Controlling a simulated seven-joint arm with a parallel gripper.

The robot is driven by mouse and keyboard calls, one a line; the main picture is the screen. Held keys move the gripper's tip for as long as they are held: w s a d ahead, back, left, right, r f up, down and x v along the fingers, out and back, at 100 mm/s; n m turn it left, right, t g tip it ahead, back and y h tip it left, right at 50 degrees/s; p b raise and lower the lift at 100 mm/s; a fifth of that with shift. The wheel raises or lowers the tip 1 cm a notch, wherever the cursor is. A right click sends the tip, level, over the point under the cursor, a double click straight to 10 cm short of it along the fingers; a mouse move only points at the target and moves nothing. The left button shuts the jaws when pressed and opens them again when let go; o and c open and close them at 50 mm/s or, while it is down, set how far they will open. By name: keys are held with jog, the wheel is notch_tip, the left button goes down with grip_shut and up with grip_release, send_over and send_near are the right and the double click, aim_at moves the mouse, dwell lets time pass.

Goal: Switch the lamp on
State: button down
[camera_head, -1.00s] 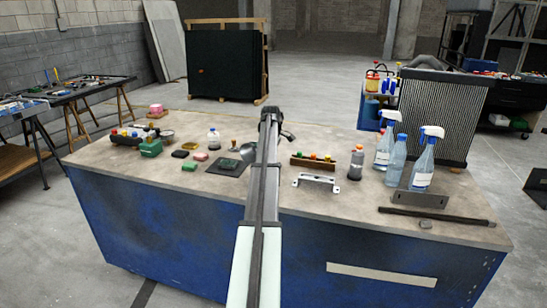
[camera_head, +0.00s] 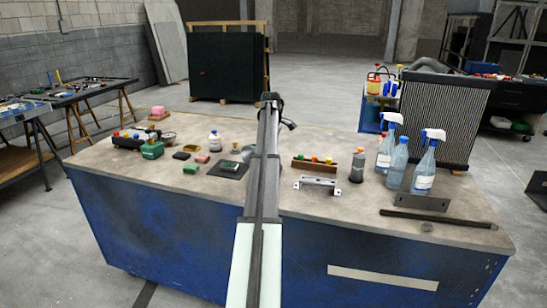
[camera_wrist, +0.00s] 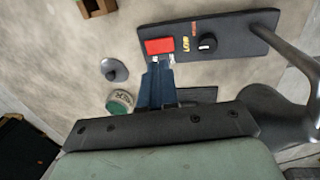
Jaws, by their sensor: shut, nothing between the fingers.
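The lamp's dark base plate (camera_wrist: 228,30) lies across the top of the wrist view. It carries a red switch (camera_wrist: 159,46) at its left end, a yellow label and a black knob (camera_wrist: 207,44). A grey bent stem (camera_wrist: 292,48) rises from its right end. My gripper (camera_wrist: 165,62) is shut and empty, its blue fingers pointing at the red switch. The fingertips appear right at the switch's lower edge; I cannot tell if they touch it. In the head view my arm hides the gripper and most of the lamp.
In the wrist view a grey disc with a knob (camera_wrist: 113,70) and a round tin (camera_wrist: 120,102) lie left of the fingers. In the head view, spray bottles (camera_head: 424,165) stand right on the bench (camera_head: 330,225); small blocks and a white bottle (camera_head: 215,140) stand left.

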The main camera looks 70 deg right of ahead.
notch_tip(320, 180, up, 7)
jog(key=a, duration=0.1)
jog(key=shift+r, duration=0.2)
jog(key=shift+d+r, duration=0.1)
jog(key=shift+d, duration=0.6)
jog(key=f, duration=0.4)
jog(key=d+f, duration=0.1)
jog(key=f, duration=0.4)
jog(key=d+f, duration=0.1)
jog(key=f, duration=0.4)
